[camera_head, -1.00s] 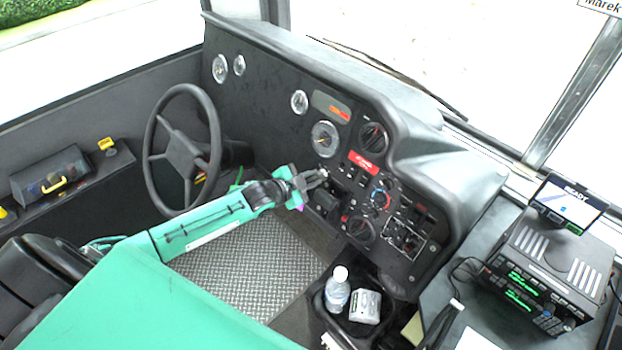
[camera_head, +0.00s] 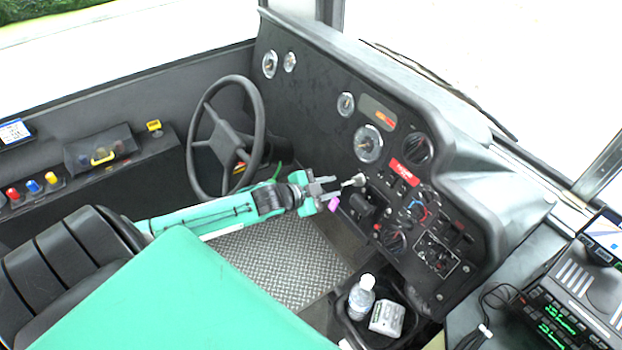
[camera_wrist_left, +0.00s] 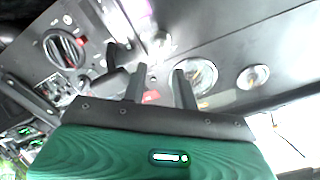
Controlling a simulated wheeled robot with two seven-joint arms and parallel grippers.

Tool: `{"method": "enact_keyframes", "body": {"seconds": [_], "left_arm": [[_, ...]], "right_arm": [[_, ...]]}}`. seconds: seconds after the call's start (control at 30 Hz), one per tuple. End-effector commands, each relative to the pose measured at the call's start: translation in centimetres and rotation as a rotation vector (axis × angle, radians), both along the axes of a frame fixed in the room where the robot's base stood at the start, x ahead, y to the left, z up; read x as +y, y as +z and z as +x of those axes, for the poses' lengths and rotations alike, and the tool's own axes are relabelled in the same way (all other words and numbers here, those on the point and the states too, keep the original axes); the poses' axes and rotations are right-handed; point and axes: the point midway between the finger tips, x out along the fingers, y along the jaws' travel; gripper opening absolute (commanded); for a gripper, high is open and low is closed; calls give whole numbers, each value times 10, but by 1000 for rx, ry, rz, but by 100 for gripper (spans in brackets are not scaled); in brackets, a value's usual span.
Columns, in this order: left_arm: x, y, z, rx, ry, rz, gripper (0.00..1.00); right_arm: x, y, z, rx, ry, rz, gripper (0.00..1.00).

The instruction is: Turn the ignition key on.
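A small silver key-like piece (camera_head: 355,180), which I take for the ignition key, sticks out of the black dashboard (camera_head: 320,110) beside the red label. My left gripper (camera_head: 328,190) is just left of it in the head view, with a small gap between them. In the wrist view the two dark fingers (camera_wrist_left: 158,70) stand apart with nothing clear between them. A bright, blurred piece (camera_wrist_left: 160,42) shows past the fingertips; I cannot tell if it is the key. A small purple piece (camera_head: 333,204) shows just below the gripper. My right gripper is not in view.
The steering wheel (camera_head: 226,135) stands left of the gripper. Knobs and switches (camera_head: 418,208) crowd the panel to the right. A clear bottle (camera_head: 361,298) and a grey-white object (camera_head: 387,318) sit below. The ribbed floor (camera_head: 285,262) is open under my arm.

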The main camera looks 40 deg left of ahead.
Motion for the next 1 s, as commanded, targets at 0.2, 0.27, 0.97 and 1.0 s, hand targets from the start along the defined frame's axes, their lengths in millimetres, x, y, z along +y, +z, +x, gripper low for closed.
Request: {"method": "enact_keyframes", "body": {"seconds": [0.2,0.27,0.97,1.0], "left_arm": [[10,9,-29,2,-1,2,29],[12,12,-35,2,-1,1,29],[21,21,-57,0,0,1,29],[21,21,-57,0,0,1,29]], "right_arm": [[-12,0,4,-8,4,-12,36],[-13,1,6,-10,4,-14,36],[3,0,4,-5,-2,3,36],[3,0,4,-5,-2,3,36]]}}
